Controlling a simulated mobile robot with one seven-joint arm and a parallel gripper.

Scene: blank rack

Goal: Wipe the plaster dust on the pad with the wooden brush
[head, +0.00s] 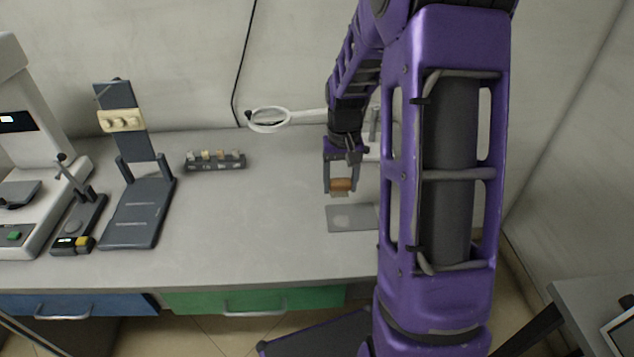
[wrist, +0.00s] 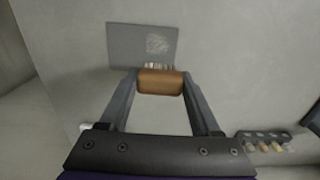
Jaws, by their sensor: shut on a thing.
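My gripper (head: 341,187) is shut on the wooden brush (head: 341,185), which has an orange-brown body and pale bristles pointing down. In the wrist view the brush (wrist: 161,82) sits between both fingers, with its bristles toward the pad. The grey pad (head: 352,224) lies flat on the bench just below and in front of the brush; my arm hides its right end in the head view. A pale patch of plaster dust (wrist: 158,44) shows on the right half of the pad in the wrist view. The brush appears to be held above the pad, apart from it.
A small rack with several pieces (head: 215,162) stands at the back of the bench. A round magnifier (head: 269,120) is behind it. A dark stand (head: 138,213) and a white instrument (head: 30,150) occupy the left. The bench between rack and pad is clear.

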